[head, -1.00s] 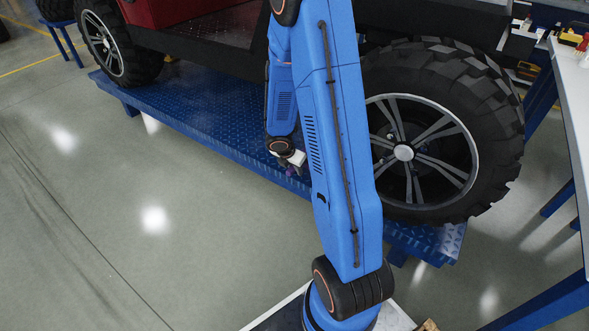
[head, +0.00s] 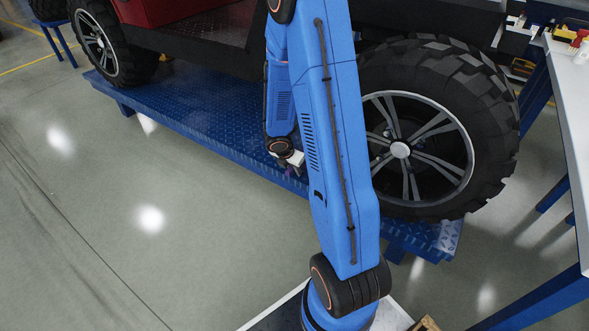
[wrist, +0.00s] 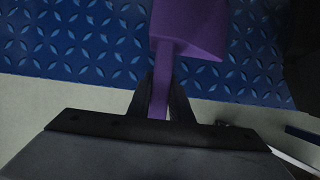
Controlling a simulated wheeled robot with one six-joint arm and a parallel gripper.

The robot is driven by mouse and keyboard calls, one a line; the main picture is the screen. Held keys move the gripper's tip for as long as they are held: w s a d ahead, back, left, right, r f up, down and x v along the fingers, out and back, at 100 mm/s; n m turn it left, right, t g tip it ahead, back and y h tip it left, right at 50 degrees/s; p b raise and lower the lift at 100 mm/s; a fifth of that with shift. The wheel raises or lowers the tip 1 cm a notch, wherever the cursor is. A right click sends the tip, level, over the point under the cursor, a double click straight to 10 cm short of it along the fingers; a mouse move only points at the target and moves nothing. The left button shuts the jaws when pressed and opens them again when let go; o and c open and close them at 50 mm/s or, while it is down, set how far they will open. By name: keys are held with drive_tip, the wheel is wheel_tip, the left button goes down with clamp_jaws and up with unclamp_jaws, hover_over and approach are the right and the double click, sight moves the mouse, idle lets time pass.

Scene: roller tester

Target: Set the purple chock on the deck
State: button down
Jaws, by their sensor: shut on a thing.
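The purple chock (wrist: 190,28) shows at the top middle of the wrist view, with a wide block end and a narrow handle. My gripper (wrist: 161,88) is shut on the handle, one dark finger on each side. The blue diamond-plate deck (wrist: 75,40) lies beneath the chock in that view; I cannot tell whether they touch. In the head view the deck (head: 185,112) runs under the vehicle, and my gripper (head: 291,168) is small at its near edge, partly behind my arm. The chock is hardly visible there.
A large black tire (head: 440,125) stands on the deck to the right of my arm, and another tire (head: 105,45) stands at the far left. A white-topped table (head: 575,110) is at the right edge. The deck between the tires looks clear.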

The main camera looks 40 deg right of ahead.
drive_tip(key=shift+f, duration=0.2)
drive_tip(key=c, duration=1.5)
unclamp_jaws()
drive_tip(key=shift+c, duration=0.2)
drive_tip(key=shift+o, duration=0.7)
drive_tip(key=o, duration=0.5)
drive_tip(key=s+a, duration=0.4)
drive_tip(key=a, duration=0.7)
drive_tip(key=shift+a, duration=0.15)
